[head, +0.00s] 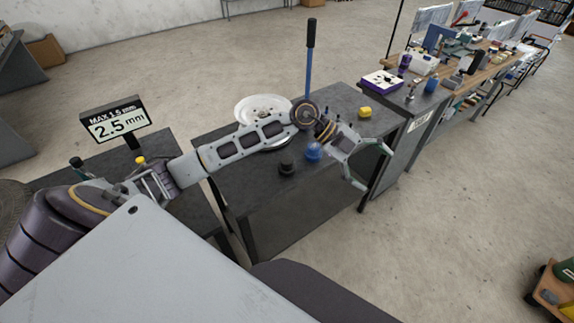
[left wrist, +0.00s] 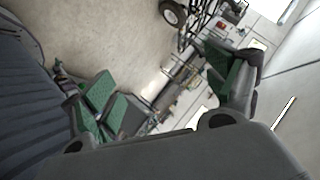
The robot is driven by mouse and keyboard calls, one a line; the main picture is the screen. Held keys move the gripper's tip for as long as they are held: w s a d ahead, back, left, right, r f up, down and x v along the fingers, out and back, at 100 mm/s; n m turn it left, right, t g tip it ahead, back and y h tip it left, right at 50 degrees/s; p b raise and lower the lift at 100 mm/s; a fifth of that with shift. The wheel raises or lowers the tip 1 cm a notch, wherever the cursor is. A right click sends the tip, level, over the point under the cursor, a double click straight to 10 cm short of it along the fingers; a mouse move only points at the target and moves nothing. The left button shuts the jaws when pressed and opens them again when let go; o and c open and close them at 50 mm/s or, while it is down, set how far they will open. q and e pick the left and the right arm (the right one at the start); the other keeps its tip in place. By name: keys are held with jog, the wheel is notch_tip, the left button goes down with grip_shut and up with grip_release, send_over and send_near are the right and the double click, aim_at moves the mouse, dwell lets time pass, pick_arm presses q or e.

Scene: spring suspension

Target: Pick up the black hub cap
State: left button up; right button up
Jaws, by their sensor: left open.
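A small black stepped round piece (head: 287,167), which looks like the black hub cap, sits upright on the dark table near its front edge. My left arm reaches across just behind it. My left gripper (head: 374,168) is open and empty, its fingers spread beyond the table's front right edge, well to the right of the black piece and apart from it. In the left wrist view the green-padded fingers (left wrist: 165,95) are wide apart with nothing between them; the black piece does not show there. My right gripper is not in view.
A blue round piece (head: 313,151) stands just right of the black one. Behind my arm are a white wheel-like disc (head: 262,105) and a blue lever with a black handle (head: 310,60). A sign reading 2.5 mm (head: 118,122) stands left.

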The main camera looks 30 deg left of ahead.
pick_arm(q)
jog(key=w+a+f+n+g+y, duration=0.1)
jog(key=a+y, duration=0.5)
jog(key=a, duration=0.7)
jog(key=w+a+f+n+g+y, duration=0.1)
jog(key=a+n+y, duration=0.3)
jog(key=a, duration=1)
jog(key=shift+f+n+y, duration=0.3)
jog(key=shift+f+y, duration=0.25)
jog(key=shift+y, duration=0.45)
